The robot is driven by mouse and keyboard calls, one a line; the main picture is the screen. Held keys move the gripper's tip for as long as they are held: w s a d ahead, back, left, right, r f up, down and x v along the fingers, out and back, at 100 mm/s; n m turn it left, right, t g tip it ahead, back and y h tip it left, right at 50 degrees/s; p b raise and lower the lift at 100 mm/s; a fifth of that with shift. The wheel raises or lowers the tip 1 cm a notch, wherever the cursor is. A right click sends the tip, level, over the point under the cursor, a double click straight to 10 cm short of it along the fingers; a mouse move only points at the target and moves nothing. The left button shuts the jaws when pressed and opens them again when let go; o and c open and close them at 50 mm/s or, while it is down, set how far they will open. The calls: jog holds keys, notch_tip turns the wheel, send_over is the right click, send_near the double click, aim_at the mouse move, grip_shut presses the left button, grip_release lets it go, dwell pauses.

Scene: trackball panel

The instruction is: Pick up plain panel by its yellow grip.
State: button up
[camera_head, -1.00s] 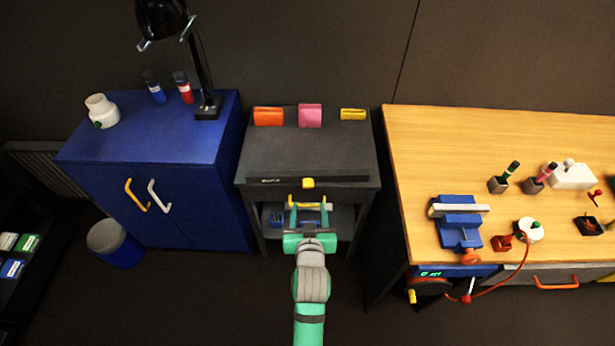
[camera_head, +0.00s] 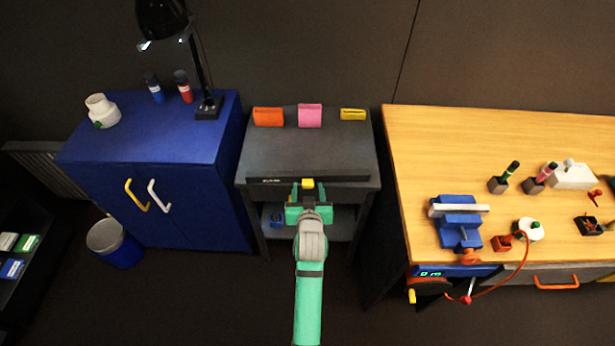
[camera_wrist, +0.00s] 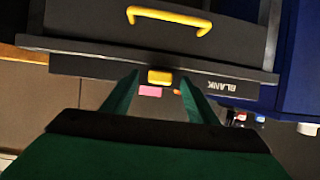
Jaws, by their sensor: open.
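The plain panel (camera_head: 345,179) is a long, thin, dark strip along the front edge of the dark grey stand's top. It carries the label BLANK, readable upside down in the wrist view (camera_wrist: 222,85). Its small yellow grip (camera_head: 307,184) sits at the middle of its front. My gripper (camera_head: 309,191) is open and empty, right at the grip, with one finger to each side in the picture. In the wrist view the yellow grip (camera_wrist: 160,77) shows between the two green fingertips. I cannot tell whether the fingers touch it.
The stand (camera_head: 310,148) bears orange, pink and yellow holders at the back. Its drawer has a yellow handle (camera_wrist: 168,18) close to my gripper. A blue cabinet (camera_head: 165,140) with a lamp is on the left; a wooden bench (camera_head: 430,160) with tools is on the right.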

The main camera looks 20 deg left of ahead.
jog(key=shift+w+a+f, duration=0.1)
jog(key=shift+w+f, duration=0.05)
jog(key=shift+w, duration=0.15)
jog(key=shift+c, duration=0.3)
grip_shut()
